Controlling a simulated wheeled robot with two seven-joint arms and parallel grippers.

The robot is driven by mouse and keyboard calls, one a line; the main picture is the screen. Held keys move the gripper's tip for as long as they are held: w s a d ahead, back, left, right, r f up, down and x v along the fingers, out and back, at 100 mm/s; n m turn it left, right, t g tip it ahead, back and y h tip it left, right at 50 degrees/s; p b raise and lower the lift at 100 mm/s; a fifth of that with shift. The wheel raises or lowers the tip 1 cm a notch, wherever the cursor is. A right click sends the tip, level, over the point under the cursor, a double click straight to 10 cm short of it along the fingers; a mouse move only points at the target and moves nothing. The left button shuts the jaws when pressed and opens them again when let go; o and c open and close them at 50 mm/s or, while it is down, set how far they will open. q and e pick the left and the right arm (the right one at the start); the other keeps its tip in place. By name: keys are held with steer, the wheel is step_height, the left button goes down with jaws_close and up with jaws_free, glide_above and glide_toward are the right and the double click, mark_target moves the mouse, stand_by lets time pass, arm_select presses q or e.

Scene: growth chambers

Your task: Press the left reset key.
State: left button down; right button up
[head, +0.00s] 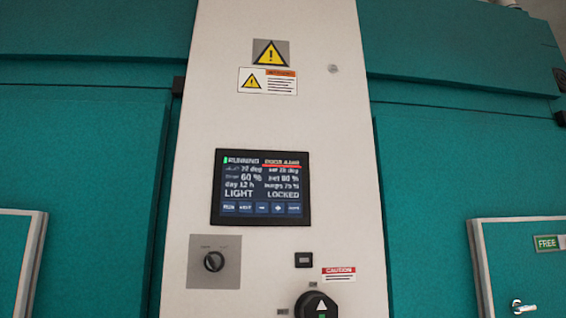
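A white control column (335,180) stands between teal chamber walls. A black-framed screen (261,187) on it reads RUNNING, LIGHT and LOCKED, with a red-underlined line at its upper right that looks like DOOR AJAR. A row of small blue keys (261,208) runs along the screen's bottom; their labels are mostly too small to read. Below the screen are a black rotary switch (214,261) on a grey plate, a small black rectangular part (304,260) and a large black knob (317,304), cut off by the bottom edge. I cannot tell which is the left reset key. Neither gripper is in view.
Teal chamber walls flank the column on the left (80,140) and right (460,150). Warning labels (268,80) are above the screen. Nothing stands in front of the column.

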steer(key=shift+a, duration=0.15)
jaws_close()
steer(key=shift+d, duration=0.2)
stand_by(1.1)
